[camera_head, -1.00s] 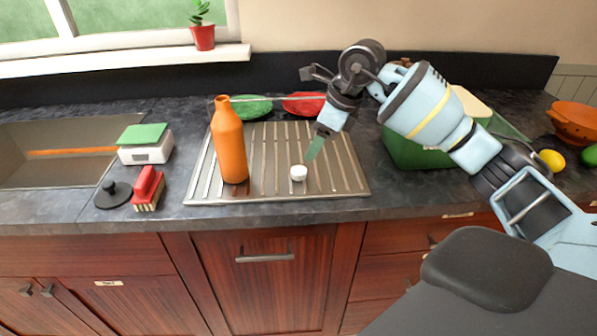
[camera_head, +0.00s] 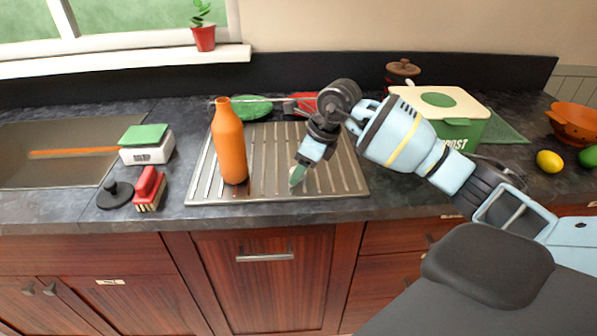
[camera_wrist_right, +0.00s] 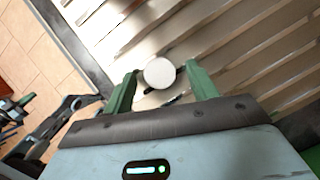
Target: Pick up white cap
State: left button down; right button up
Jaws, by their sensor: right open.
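The small round white cap (camera_wrist_right: 159,73) sits on the ribbed metal drainboard (camera_head: 262,187). In the right wrist view it lies between the green fingertips of my right gripper (camera_head: 296,180), with a gap to the finger on either side. My right gripper is open and points down at the cap. In the head view the green finger hides nearly all of the cap. My left gripper is not in view.
An orange bottle (camera_head: 229,145) stands on the drainboard left of my right gripper. Green (camera_head: 250,106) and red (camera_head: 303,99) plates lie behind. A green compost bin (camera_head: 465,132) stands right, beyond my arm. A brush (camera_head: 149,188) and scale (camera_head: 146,152) are left.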

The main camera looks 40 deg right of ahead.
aim_at(291, 171)
jog(key=c, duration=1)
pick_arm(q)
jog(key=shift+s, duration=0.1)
pick_arm(e)
jog(key=shift+c, duration=0.2)
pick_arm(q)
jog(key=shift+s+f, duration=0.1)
pick_arm(e)
jog(key=shift+r, duration=0.1)
jog(key=shift+r, duration=0.4)
jog(key=r, duration=0.2)
jog(key=shift+s+a+r, duration=0.15)
jog(key=shift+a+r, duration=0.15)
jog(key=shift+a, duration=0.1)
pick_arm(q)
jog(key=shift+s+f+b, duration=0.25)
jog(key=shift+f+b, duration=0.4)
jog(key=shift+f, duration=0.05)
pick_arm(e)
jog(key=s+a, duration=0.3)
jog(key=a, duration=0.4)
jog(key=s+a+r, duration=0.1)
jog(key=s+a, duration=0.1)
jog(key=a, duration=0.5)
jog(key=shift+s+r, duration=0.2)
jog(key=shift+s, duration=0.2)
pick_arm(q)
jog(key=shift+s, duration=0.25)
